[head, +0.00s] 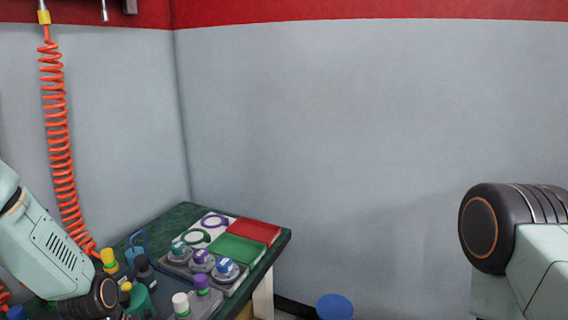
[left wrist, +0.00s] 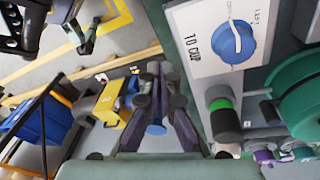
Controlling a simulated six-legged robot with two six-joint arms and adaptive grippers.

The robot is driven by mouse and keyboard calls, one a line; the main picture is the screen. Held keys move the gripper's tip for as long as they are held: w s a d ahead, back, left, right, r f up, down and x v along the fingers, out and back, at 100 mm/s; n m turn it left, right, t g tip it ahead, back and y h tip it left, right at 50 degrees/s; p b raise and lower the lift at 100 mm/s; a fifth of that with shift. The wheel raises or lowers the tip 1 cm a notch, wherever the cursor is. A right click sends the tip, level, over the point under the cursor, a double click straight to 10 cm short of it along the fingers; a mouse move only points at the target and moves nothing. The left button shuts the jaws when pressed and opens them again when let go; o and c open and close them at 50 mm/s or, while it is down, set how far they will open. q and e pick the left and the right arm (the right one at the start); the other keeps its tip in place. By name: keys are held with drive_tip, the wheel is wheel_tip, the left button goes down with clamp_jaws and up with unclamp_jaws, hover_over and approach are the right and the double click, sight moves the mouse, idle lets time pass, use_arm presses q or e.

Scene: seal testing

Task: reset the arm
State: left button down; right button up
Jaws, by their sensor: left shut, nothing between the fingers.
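My left arm (head: 45,245) comes in at the lower left of the head view, beside the green-topped table (head: 172,220). Its gripper is hidden in that view. In the left wrist view my left gripper (left wrist: 157,72) shows in the middle, its dark fingers together with nothing between them. The fingers appear beside the table edge, above the floor. My right arm (head: 530,250) shows at the right edge of the head view, in front of the bare wall. Its gripper is out of view.
A board with red and green panels (head: 240,249) and several capped fittings (head: 203,262) crowd the table. An orange coiled hose (head: 58,130) hangs at left. A blue round top (head: 335,307) stands low. The wrist view shows a blue bin (left wrist: 38,122) and yellow case (left wrist: 112,100).

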use_arm(q)
drive_tip(key=s+d+f+n, duration=0.2)
drive_tip(key=s+n, duration=0.1)
drive_tip(key=s, duration=0.5)
drive_tip(key=s+d+f+n+y, duration=0.1)
drive_tip(key=s+d+f+n, duration=0.1)
drive_tip(key=s, duration=0.5)
drive_tip(key=s+d+f+n+y, duration=0.1)
drive_tip(key=s+d+f+n, duration=0.1)
drive_tip(key=s, duration=0.6)
drive_tip(key=shift+s+f+n, duration=0.35)
drive_tip(key=shift+f+n, duration=0.5)
drive_tip(key=shift+n, duration=0.05)
drive_tip(key=shift+s, duration=0.2)
